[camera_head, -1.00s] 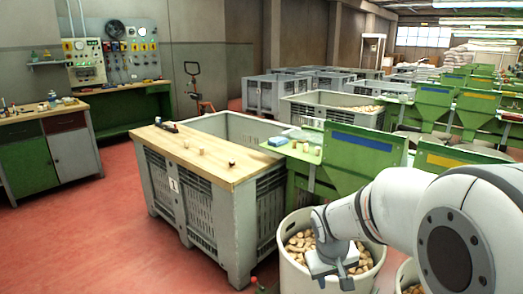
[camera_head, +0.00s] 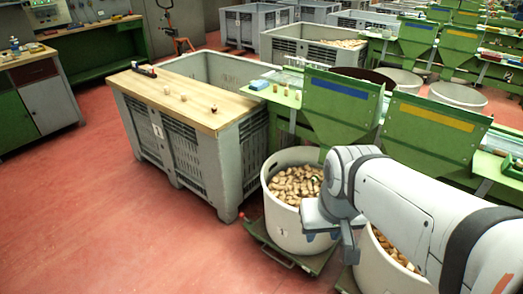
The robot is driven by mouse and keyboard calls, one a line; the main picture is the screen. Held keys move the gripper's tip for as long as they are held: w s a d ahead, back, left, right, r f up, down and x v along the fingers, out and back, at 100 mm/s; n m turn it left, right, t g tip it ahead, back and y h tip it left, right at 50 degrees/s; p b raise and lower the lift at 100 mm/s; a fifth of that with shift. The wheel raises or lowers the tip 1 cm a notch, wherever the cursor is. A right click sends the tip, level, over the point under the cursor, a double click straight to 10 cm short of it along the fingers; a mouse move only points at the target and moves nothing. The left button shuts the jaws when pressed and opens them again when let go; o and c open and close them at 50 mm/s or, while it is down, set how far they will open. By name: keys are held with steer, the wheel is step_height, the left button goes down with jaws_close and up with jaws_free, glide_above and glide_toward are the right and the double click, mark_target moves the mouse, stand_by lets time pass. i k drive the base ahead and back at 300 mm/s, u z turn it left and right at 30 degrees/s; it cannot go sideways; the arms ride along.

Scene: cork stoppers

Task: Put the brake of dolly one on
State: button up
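A green dolly (camera_head: 281,257) stands on the red floor under a round cream bin (camera_head: 290,232) full of corks. A small mark that looks like a 1 is on the bin's front. A small red part (camera_head: 243,216) sticks up at the dolly's left corner; I cannot tell whether it is the brake or how it is set. My gripper (camera_head: 326,240) hangs in front of the bin's right side and hides part of it. It looks empty, but its fingers are too small to read. A second dolly (camera_head: 347,283) is partly hidden by my arm under another cork bin (camera_head: 378,270).
A large grey crate (camera_head: 228,165) with a wooden top (camera_head: 165,95) stands behind and left of the dolly. Green machines (camera_head: 341,110) stand behind the bins. The red floor at left and front is open. A workbench (camera_head: 40,95) is at far left.

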mark_target(241, 215)
steer(key=z, duration=0.05)
steer(key=k, duration=0.65)
steer(key=u, duration=0.35)
steer(key=i, duration=1.6)
steer(key=z, duration=0.45)
